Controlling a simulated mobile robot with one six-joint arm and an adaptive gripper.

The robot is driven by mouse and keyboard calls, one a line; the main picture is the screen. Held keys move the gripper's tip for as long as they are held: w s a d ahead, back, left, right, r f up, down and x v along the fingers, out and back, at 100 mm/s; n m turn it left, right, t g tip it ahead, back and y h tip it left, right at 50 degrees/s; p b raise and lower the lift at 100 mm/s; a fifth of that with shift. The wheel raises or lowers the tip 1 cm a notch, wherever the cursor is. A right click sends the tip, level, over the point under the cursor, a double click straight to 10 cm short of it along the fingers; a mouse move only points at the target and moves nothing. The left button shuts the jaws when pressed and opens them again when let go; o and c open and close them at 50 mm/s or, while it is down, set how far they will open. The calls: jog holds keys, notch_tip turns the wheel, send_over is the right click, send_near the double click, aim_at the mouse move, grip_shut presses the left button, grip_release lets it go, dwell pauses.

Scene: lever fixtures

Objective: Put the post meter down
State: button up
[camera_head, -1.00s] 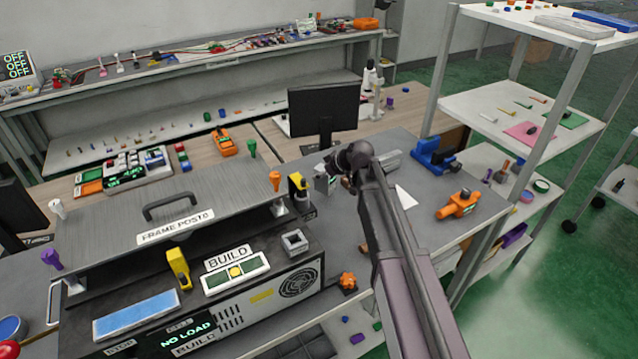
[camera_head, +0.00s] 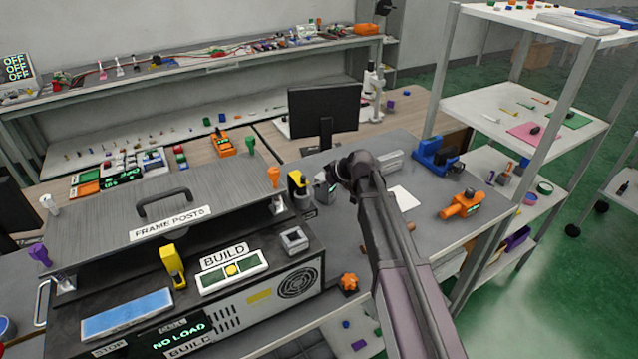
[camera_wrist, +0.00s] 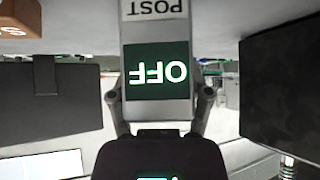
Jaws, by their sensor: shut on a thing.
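The post meter (camera_wrist: 157,45) is a pale grey box with a green display reading OFF and a POST label, both upside down in the wrist view. My gripper (camera_wrist: 160,102) is shut on it, with a finger on each side. In the head view the meter (camera_head: 323,191) shows only as a small grey piece left of my wrist, over the grey bench beside the yellow-and-black clamp. My arm hides the rest. I cannot tell whether its base touches the bench.
The grey bench top (camera_head: 428,228) has free room right of my arm, around a white sheet (camera_head: 404,198). A blue vise-like fixture (camera_head: 433,156) and an orange one (camera_head: 461,205) stand farther right. A black monitor (camera_head: 323,112) stands behind, and the FRAME POSTS machine (camera_head: 120,212) to the left.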

jog(key=shift+f, duration=0.2)
jog(key=o, duration=1.4)
jog(key=shift+c, duration=0.2)
jog(key=shift+r, duration=0.25)
jog(key=shift+s+d+r+p, duration=0.25)
jog(key=shift+d+r+p, duration=0.05)
jog(key=shift+r+p, duration=0.2)
jog(key=p+v, duration=0.7)
jog(key=v, duration=0.3)
jog(key=shift+d+r, duration=0.25)
jog(key=shift+s, duration=0.15)
